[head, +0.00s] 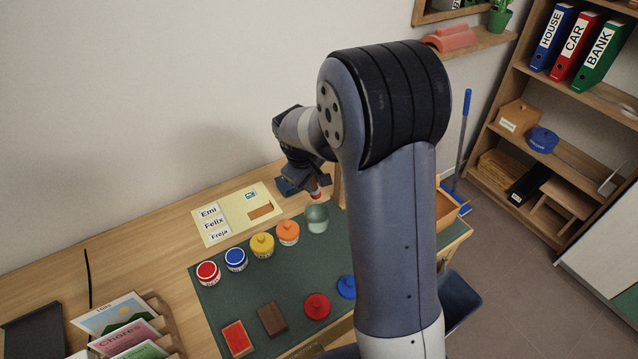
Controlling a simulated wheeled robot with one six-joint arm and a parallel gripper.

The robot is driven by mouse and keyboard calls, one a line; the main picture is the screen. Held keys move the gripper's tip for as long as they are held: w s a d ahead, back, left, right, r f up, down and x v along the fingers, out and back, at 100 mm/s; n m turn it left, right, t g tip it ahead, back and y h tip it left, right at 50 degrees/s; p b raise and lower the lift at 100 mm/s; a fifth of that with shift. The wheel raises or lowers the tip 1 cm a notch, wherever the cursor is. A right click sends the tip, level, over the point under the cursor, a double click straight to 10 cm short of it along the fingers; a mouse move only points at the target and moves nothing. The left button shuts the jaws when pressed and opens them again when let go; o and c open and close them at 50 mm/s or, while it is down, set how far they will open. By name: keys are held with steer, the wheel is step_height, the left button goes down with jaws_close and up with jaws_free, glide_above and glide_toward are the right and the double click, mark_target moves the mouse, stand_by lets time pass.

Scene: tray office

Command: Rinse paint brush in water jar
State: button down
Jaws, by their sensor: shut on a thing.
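My gripper (308,184) is at the back of the desk, pointing down, close above the water jar. It is shut on the paint brush (315,194), of which only a short reddish part shows below the fingers. The water jar (317,220) is a pale green, see-through vessel on the dark green mat (270,288). The brush's lower end appears at or just above the jar's mouth; I cannot tell whether it is inside. My arm covers the area right of the jar.
Red (208,273), blue (236,260), yellow (262,246) and orange (288,232) paint pots stand in a row left of the jar. Red (317,306) and blue (346,287) lids, a brown block (272,320) and a red-topped block (237,339) lie in front. A name board (232,214) lies behind.

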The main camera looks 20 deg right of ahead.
steer(key=shift+w+d, duration=0.15)
steer(key=shift+w, duration=0.1)
step_height(320, 180, down, 9)
steer(key=b, duration=0.6)
steer(key=shift+b, duration=0.4)
steer(key=shift+r, duration=0.1)
steer(key=shift+r+p, duration=2.55)
steer(key=shift+r, duration=0.9)
steer(key=shift+r+p, duration=1.5)
steer(key=shift+r, duration=0.55)
steer(key=shift+s+f, duration=0.1)
steer(key=shift+s, duration=0.05)
